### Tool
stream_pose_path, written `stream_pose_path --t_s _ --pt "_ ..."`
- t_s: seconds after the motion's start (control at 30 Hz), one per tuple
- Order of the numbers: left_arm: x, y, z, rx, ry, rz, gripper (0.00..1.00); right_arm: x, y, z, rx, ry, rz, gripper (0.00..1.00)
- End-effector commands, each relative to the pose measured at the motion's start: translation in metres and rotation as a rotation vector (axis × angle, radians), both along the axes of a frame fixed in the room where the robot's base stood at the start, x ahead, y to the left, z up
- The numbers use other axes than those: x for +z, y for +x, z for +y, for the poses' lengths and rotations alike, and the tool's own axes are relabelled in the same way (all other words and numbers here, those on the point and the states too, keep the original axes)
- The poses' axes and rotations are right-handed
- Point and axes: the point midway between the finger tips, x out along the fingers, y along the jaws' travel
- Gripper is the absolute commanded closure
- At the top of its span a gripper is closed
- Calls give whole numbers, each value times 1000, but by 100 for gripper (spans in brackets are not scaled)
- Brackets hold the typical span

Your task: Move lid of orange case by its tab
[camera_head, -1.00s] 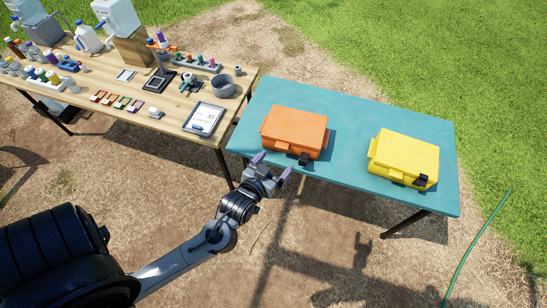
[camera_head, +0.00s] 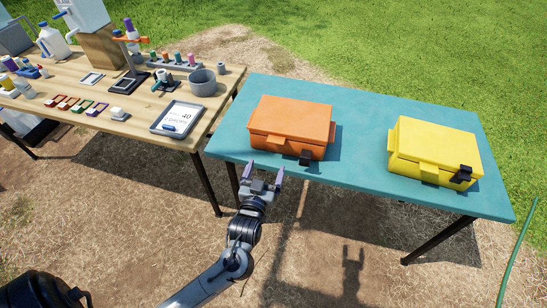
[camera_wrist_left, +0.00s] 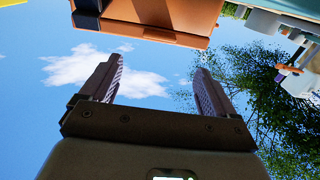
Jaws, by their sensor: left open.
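The orange case (camera_head: 290,118) stands on the teal table with its lid down. An orange tab (camera_head: 274,141) sticks out at its front, and a black latch (camera_head: 305,157) is to the right of the tab. My left gripper (camera_head: 262,172) is open and empty, in front of the case and a little below and left of the tab, not touching it. In the left wrist view, the open fingers (camera_wrist_left: 152,80) point up at sky, and the orange case (camera_wrist_left: 160,14) shows at the top edge. My right gripper is not in view.
A yellow case (camera_head: 433,148) stands at the right of the teal table (camera_head: 358,122). A wooden table (camera_head: 135,122) at the left holds a clipboard (camera_head: 178,118), a grey bowl (camera_head: 202,82) and bottles. A green hose (camera_head: 517,250) lies at the right.

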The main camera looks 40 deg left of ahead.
Motion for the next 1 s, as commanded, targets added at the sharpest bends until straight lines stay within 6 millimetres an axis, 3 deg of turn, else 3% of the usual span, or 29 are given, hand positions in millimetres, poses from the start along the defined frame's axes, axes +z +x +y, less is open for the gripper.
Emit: stream_pose_path --t_s 0.03,0.27,0.7,1.0 --pt "-7 2 0 0 -1 -6 11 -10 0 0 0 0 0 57" --pt "-8 14 5 0 1 -14 11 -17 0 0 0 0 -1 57" --pt "-8 74 35 0 2 -13 11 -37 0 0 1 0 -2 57" --pt "-8 98 46 -1 1 -11 11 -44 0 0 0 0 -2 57"
